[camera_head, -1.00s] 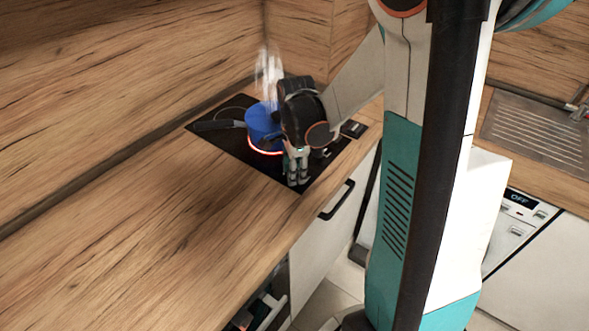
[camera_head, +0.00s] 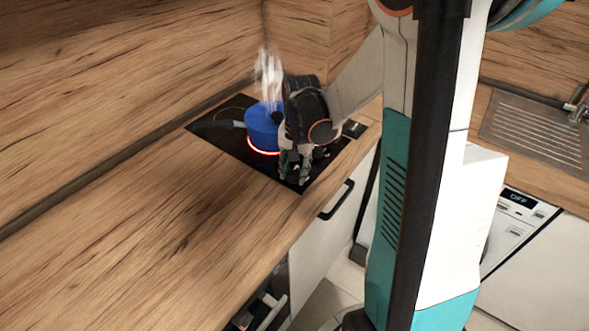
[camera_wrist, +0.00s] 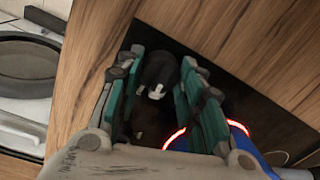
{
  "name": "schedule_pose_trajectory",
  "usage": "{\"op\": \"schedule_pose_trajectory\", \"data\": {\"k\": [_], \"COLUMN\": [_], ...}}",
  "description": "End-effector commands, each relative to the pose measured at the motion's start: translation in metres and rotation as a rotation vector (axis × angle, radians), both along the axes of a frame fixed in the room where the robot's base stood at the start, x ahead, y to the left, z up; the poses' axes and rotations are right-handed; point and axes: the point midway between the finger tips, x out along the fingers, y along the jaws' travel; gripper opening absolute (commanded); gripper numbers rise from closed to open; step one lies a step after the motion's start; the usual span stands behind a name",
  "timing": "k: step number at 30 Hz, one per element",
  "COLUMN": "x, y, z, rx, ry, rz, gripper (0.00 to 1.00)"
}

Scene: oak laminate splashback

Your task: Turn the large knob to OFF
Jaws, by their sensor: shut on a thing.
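The large knob (camera_wrist: 157,68) is black with a white mark on its near side. It sits on the black hob (camera_head: 232,152), between the teal-padded fingers of my gripper (camera_wrist: 155,92). My gripper is shut on it. In the head view my gripper (camera_head: 294,172) is at the hob's front edge, and its fingers and wrist hide the knob. I cannot read any OFF marking at the knob.
A blue pot (camera_head: 262,130) stands on a glowing red ring (camera_head: 263,152), close behind my gripper, with steam above. The wooden counter (camera_head: 170,220) in front is clear. A dark pan (camera_wrist: 25,65) shows at left in the wrist view. A sink drainer (camera_head: 535,130) is at right.

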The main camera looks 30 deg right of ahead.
Motion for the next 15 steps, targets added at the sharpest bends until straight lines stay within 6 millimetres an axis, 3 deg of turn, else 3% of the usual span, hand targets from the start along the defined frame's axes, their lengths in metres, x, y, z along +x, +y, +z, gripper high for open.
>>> {"op": "schedule_pose_trajectory", "data": {"k": [15], "x": [0.0006], "y": [-0.0006], "z": [-0.0003], "rx": [-0.001], "ry": [0.001], "rz": [0.488], "gripper": [0.11]}}
